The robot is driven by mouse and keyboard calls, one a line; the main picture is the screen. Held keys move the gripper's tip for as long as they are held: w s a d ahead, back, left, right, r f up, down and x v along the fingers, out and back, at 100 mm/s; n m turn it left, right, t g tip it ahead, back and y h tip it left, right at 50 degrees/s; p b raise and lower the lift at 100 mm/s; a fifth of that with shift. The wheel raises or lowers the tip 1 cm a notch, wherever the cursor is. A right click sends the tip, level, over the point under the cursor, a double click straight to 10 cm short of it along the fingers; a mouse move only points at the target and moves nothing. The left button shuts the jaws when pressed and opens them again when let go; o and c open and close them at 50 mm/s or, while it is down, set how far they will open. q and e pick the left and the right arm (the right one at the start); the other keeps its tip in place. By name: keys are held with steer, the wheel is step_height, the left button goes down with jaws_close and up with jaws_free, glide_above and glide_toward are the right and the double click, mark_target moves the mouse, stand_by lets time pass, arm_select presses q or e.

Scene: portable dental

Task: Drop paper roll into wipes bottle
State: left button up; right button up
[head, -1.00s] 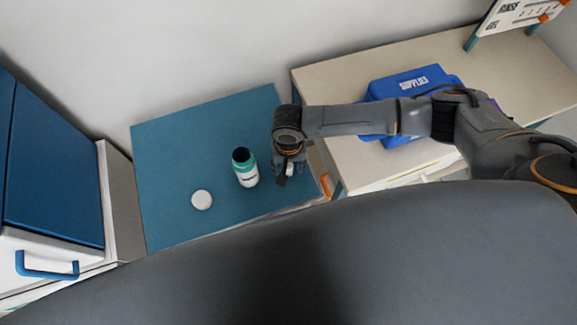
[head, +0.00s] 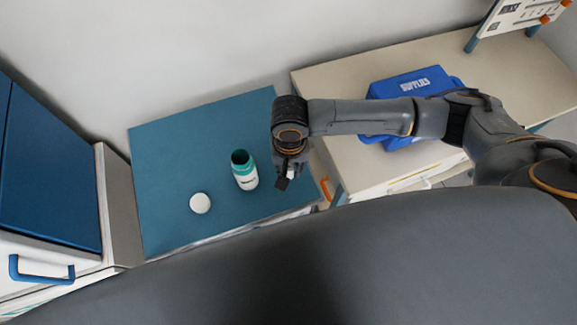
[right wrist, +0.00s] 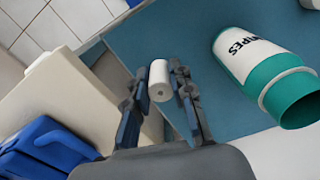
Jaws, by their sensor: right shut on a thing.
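The wipes bottle (head: 245,172) stands open on the teal tabletop, white with a green top and a dark mouth. It also shows at the upper right of the right wrist view (right wrist: 262,68), apart from the gripper. My right gripper (head: 284,176) is just right of the bottle in the head view. In the right wrist view the right gripper (right wrist: 160,88) is shut on a small white paper roll (right wrist: 159,78). My left gripper is not in view.
A round white lid (head: 200,203) lies on the teal table (head: 170,150), left of the bottle. A blue supplies box (head: 412,82) sits on the beige counter (head: 340,85) at the right. A blue-topped cabinet (head: 50,170) stands at the left. The back of the teal table is clear.

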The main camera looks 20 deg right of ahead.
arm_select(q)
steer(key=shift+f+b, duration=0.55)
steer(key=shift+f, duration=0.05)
arm_select(e)
steer(key=s+a+r, duration=0.2)
steer(key=s+r, duration=0.4)
steer(key=s, duration=0.5)
steer(key=shift+a+r, duration=0.25)
steer(key=shift+r, duration=0.15)
